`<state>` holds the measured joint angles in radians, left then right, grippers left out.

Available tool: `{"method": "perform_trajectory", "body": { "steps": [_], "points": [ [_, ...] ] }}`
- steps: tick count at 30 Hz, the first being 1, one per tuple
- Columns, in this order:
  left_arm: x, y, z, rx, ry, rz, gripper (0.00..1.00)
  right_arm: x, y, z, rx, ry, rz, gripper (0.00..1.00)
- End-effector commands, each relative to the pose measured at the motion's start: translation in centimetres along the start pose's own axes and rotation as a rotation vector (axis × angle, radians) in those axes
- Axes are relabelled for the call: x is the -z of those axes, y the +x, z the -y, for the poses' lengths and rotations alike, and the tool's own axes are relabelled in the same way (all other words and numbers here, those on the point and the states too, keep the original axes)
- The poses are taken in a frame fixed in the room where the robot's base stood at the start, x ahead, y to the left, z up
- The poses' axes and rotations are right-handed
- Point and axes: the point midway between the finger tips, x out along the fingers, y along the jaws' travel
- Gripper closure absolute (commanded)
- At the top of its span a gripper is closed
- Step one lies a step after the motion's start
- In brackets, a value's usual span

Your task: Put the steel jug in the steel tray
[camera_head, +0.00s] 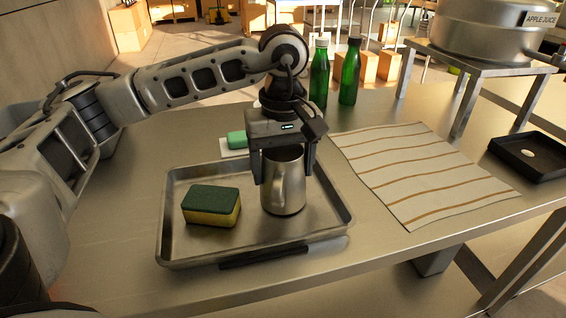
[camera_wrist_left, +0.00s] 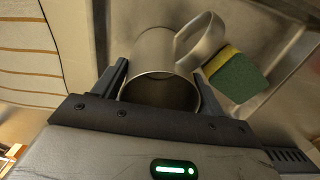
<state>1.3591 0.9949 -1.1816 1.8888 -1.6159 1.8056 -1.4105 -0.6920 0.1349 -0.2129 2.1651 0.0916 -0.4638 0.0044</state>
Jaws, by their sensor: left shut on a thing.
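The steel jug (camera_head: 284,190) is upright over the right part of the steel tray (camera_head: 179,245). Its base looks at or just above the tray floor; I cannot tell whether it touches. My left gripper (camera_head: 285,178) comes down from above, shut on the jug with one finger on each side of its rim. In the left wrist view the jug (camera_wrist_left: 158,52) sits between the fingers of the left gripper (camera_wrist_left: 160,88), its open mouth toward the camera and its handle on the right. The right gripper is not in view.
A green and yellow sponge (camera_head: 211,206) lies in the tray left of the jug. A black bar (camera_head: 264,256) lies along the tray's front edge. A striped cloth (camera_head: 420,172) lies to the right. Green bottles (camera_head: 349,78) stand behind. A black tray (camera_head: 530,157) is at the far right.

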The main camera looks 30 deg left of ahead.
Motion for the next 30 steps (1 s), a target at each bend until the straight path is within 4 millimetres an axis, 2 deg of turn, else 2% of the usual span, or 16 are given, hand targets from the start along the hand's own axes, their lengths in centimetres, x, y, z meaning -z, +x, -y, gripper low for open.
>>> {"method": "perform_trajectory", "body": {
  "steps": [8,9,11,19,23,26,30],
  "points": [
    [0.0,0.5,0.0,-0.001,0.000,0.000,0.57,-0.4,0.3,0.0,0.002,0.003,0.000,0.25],
    [0.0,0.3,0.0,-0.001,-0.001,0.000,0.20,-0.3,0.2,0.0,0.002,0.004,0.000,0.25],
    [0.0,0.3,0.0,-0.001,-0.001,0.000,0.07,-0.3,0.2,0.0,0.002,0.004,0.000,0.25],
    [0.0,0.2,0.0,-0.001,-0.001,0.000,0.07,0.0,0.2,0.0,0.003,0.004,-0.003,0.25],
    [0.0,-0.6,-0.1,-0.003,-0.001,-0.001,0.07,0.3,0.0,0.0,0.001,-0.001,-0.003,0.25],
    [0.0,-2.2,-0.1,-0.005,-0.001,-0.003,0.07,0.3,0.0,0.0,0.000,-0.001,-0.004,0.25],
    [0.0,-5.3,-0.1,-0.006,0.000,-0.002,0.07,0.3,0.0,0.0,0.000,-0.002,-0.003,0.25]
  ]
}}
